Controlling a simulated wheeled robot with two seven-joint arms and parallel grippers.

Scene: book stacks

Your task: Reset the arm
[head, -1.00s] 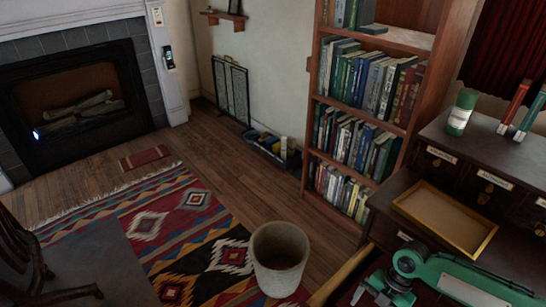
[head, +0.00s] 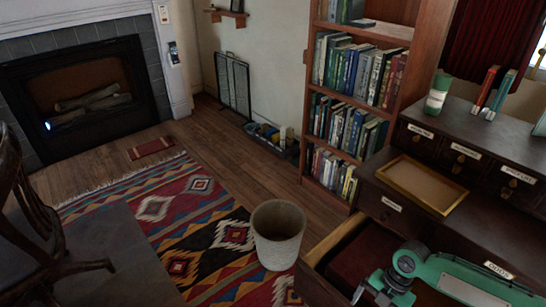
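My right arm (head: 465,278), green and dark, reaches in from the lower right corner in the head view. It bends at a round joint above the open drawer of the desk. Its dark outer end (head: 372,290) points down-left near the bottom edge. That end is small and partly cut off, and I cannot make out the fingers or anything held. My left arm and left gripper are not in view.
A wooden desk (head: 345,205) with an open drawer (head: 322,258) stands at right, holding a tray (head: 422,185). A bin (head: 278,235) stands on the patterned rug (head: 150,208). A chair (head: 35,230) is at left. A bookcase (head: 400,120) stands behind.

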